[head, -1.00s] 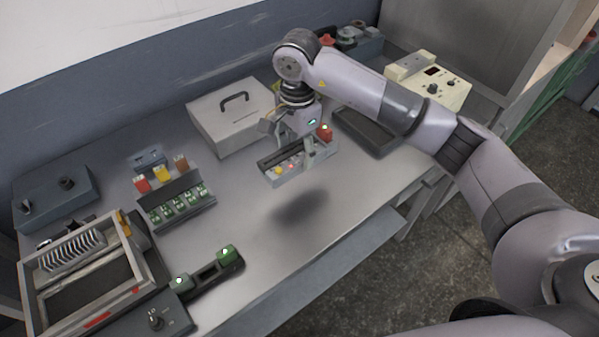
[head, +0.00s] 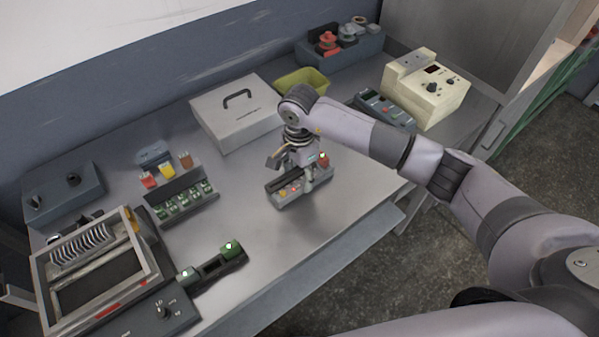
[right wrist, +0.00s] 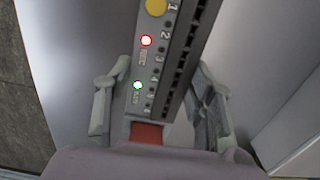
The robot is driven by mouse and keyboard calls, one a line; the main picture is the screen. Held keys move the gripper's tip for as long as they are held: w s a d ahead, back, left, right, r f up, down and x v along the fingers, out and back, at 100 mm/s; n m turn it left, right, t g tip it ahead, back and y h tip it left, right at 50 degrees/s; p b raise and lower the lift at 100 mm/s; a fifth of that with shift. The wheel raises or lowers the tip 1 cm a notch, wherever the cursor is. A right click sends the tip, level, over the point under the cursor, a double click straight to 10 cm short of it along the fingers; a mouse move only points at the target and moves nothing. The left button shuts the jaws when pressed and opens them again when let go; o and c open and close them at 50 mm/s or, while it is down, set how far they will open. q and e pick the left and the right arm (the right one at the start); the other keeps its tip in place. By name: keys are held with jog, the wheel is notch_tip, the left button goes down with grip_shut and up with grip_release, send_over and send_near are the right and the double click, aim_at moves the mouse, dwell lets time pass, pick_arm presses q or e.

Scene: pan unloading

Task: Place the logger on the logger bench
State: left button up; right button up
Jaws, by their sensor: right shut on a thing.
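The logger (head: 288,192) is a long grey box with a yellow button, red and green lights and a red part at its right end. My right gripper (head: 309,182) is shut on it from above, near its right half. The right wrist view shows the logger (right wrist: 148,70) between the two fingers (right wrist: 158,112), with numbered markings and a dark slotted strip. The logger is at or very close to the grey bench top (head: 265,228); exact contact cannot be told. My left gripper is not in view.
A grey lidded case (head: 237,122) stands behind the logger. A green-yellow bin (head: 303,81), a dark keypad device (head: 388,110) and a cream instrument (head: 425,90) stand further back and right. A rack of green modules (head: 186,203) is left.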

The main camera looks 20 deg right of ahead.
aim_at(300, 177)
jog(key=shift+f, duration=0.15)
jog(key=o, duration=1.2)
jog(key=shift+r, duration=0.5)
notch_tip(300, 177, up, 11)
jog(key=b, duration=0.4)
jog(key=shift+r, duration=0.2)
